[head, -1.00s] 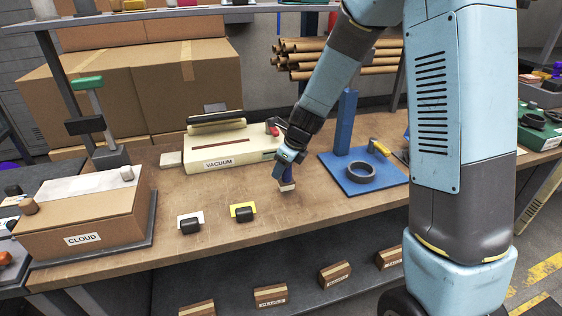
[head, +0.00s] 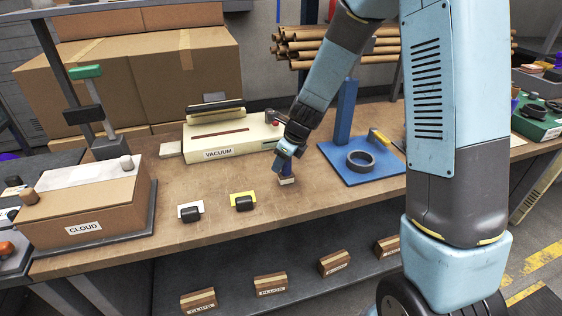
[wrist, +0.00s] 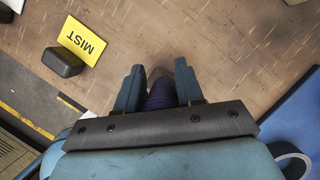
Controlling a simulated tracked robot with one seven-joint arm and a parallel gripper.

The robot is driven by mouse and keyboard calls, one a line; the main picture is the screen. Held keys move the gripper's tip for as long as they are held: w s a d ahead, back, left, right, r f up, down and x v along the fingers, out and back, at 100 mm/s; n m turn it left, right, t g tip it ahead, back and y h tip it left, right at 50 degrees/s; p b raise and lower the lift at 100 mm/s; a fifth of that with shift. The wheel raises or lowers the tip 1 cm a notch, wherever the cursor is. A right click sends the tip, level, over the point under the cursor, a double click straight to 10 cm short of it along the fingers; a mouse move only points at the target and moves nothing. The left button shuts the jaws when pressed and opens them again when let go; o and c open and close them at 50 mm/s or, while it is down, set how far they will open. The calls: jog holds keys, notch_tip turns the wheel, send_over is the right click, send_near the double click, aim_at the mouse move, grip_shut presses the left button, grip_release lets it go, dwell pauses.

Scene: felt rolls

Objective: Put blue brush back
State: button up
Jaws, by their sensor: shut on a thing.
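My gripper (head: 286,163) is shut on the blue brush (head: 286,173), which hangs below the fingers with its pale end down, at or just over the bench top. I cannot tell whether it touches the wood. In the wrist view the brush (wrist: 161,92) shows as a dark blue body between the two blue fingers (wrist: 159,88), mostly hidden by my gripper. A yellow MIST card (wrist: 81,41) with a black block (wrist: 62,62) lies to the left of my gripper; the block also shows in the head view (head: 244,203).
The cream VACUUM box (head: 230,143) stands behind and left of my gripper. A blue board (head: 365,178) with a post and a tape ring (head: 361,161) lies to the right. A white card with a black block (head: 190,213) and the CLOUD box (head: 85,215) are left. The front bench strip is clear.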

jog(key=shift+f, duration=0.35)
jog(key=o, duration=1.1)
jog(key=shift+o, duration=0.2)
jog(key=shift+c, duration=1)
jog(key=v, duration=1.3)
jog(key=shift+d+r, duration=0.2)
jog(key=shift+r, duration=0.1)
